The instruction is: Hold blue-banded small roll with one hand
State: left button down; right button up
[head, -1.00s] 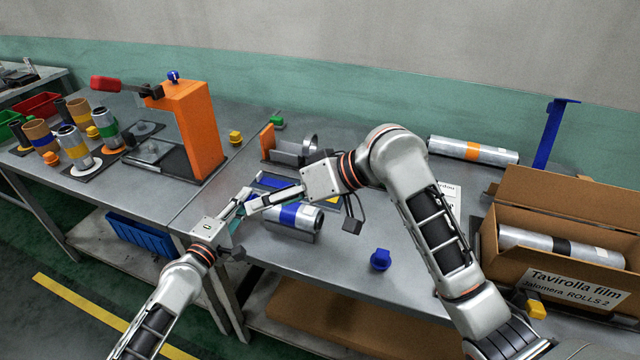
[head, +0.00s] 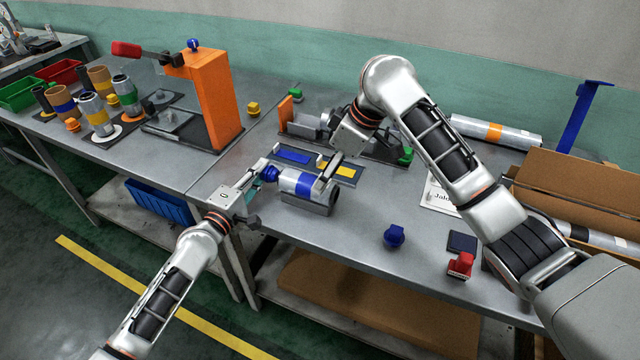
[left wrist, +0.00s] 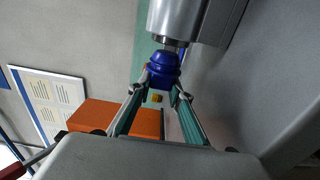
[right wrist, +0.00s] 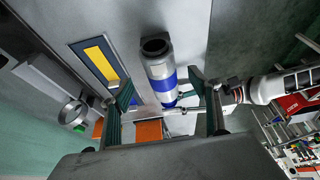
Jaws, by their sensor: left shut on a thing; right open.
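The blue-banded small roll (head: 300,183) lies on a grey cradle (head: 308,205) near the table's front edge. My left gripper (head: 262,174) is shut on a blue end plug (head: 270,173) at the roll's left end. In the left wrist view, the plug (left wrist: 163,66) sits between the fingertips, against the roll's end (left wrist: 176,18). My right gripper (head: 329,168) is open above the roll's right part. In the right wrist view, the roll (right wrist: 160,72) shows between its spread fingers; whether they touch it is unclear.
A mat with blue and yellow strips (head: 345,170) lies behind the roll. A loose blue knob (head: 394,235) and a red stamp (head: 461,265) are to the right. An orange press (head: 212,100) stands left. A cardboard box (head: 575,190) is at the far right.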

aim_at(308, 186)
jog(key=x, duration=0.7)
jog(key=shift+a+f, duration=0.1)
jog(key=shift+f, duration=0.15)
jog(key=c, duration=1.4)
jog(key=o, duration=0.5)
jog(key=shift+c, duration=1.4)
pick_arm(q)
jog(key=shift+s+d, duration=0.25)
jog(key=shift+d, duration=0.35)
jog(key=shift+s+d, duration=0.2)
jog(key=shift+d, duration=0.45)
jog(key=shift+s+d, duration=0.25)
jog(key=shift+d, duration=0.35)
pick_arm(e)
jog(key=shift+r, duration=0.1)
